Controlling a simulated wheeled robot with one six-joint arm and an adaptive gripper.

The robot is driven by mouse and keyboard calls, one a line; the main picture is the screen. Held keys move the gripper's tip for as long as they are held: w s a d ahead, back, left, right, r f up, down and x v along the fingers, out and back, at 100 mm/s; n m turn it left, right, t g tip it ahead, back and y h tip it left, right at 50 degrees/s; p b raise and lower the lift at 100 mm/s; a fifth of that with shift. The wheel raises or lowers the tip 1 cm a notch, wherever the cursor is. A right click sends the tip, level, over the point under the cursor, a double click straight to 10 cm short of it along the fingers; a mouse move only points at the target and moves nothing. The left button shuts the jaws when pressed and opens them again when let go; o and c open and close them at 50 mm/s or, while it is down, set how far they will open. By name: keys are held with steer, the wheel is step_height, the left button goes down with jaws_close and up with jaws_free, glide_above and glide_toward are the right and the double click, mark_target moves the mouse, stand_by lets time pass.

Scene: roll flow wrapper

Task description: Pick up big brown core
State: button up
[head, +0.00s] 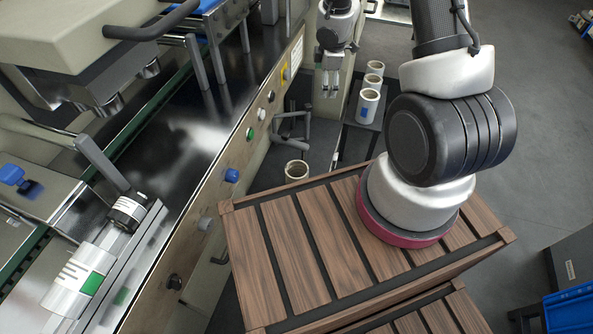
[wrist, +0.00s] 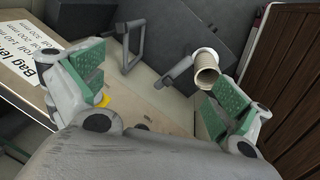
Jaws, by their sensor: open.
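The brown core (head: 296,171) is a short, hollow, pale tan tube in the gap between the machine and the slatted wooden crate. In the wrist view the core (wrist: 206,72) shows beyond my right finger, its round open end visible; the finger pad overlaps its lower edge in the picture. A grey bar lies close at its left; I cannot tell if they touch. My gripper (wrist: 155,92) is open, with green pads wide apart and nothing between them. In the head view my gripper (head: 330,86) hangs beside the machine, beyond the core.
A dark bracket (head: 291,124) juts out near the core. Several pale rolls (head: 368,106) stand on a shelf to the right. The wooden crate (head: 262,247) is in front, and the machine's button panel (head: 237,150) is at left.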

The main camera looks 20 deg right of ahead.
steer(key=s+a+f+n+g+y, duration=0.1)
steer(key=s+a+f, duration=0.1)
steer(key=f, duration=0.4)
steer(key=s+a+f+n+g+y, duration=0.1)
steer(key=s+a+f+n, duration=0.1)
steer(key=f, duration=0.5)
steer(key=n+g+y, duration=0.1)
steer(key=n+y, duration=0.1)
glide_above(299, 166)
steer(key=s+d, duration=0.1)
steer(key=s, duration=0.2)
step_height(299, 166, down, 9)
steer(key=x, duration=0.5)
steer(key=shift+w+a+f, duration=0.1)
steer(key=shift+a+f, duration=0.05)
steer(key=x, duration=0.6)
steer(key=c, duration=1)
